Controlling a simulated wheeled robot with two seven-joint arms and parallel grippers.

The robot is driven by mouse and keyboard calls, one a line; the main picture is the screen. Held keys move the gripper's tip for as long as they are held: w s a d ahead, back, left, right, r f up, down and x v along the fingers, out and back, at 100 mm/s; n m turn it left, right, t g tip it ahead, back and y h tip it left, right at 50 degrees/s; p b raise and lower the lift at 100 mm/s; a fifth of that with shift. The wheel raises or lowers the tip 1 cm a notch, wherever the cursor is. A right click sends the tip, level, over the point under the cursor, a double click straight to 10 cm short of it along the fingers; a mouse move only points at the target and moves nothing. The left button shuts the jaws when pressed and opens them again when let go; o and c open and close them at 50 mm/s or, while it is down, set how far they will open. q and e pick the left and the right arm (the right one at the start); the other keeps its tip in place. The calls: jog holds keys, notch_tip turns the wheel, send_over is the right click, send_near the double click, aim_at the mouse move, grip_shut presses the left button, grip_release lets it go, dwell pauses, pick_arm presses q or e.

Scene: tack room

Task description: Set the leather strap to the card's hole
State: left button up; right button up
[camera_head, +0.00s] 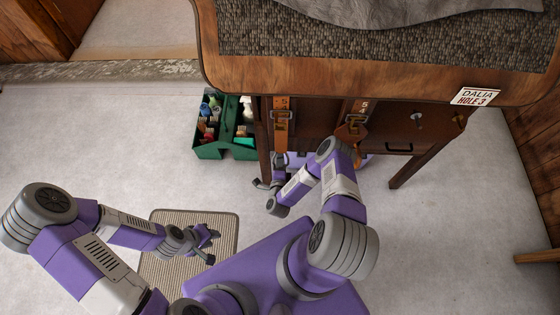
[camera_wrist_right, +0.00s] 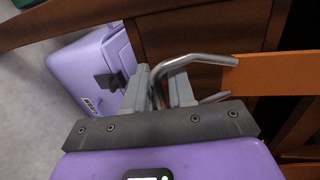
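The card (camera_head: 475,96) reads "DALIA HOLE 3" and lies at the table's front right edge. Two orange-brown leather straps with buckles hang at the table front: a left strap (camera_head: 281,135) and a right strap (camera_head: 356,106), with numbers at their upper parts. An orange strap (camera_wrist_right: 275,74) shows in the right wrist view, beside a bent metal bar (camera_wrist_right: 205,60). My right gripper (camera_head: 267,186) is low near the left strap; its fingers (camera_wrist_right: 160,85) stand apart around the bar's bend, and contact is unclear. My left gripper (camera_head: 212,243) is open and empty above the mat.
A green caddy (camera_head: 225,152) with bottles stands left of the table. A pale purple case (camera_wrist_right: 85,62) with a black latch is close to my right gripper. A woven mat (camera_head: 165,270) lies on the floor. The table leg (camera_head: 415,165) and drawer (camera_head: 400,146) are at right.

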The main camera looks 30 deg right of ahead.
jog(key=shift+o, duration=0.9)
jog(key=p+v, duration=0.3)
jog(key=v, duration=0.4)
jog(key=shift+s+a, duration=0.2)
jog(key=shift+s, duration=0.05)
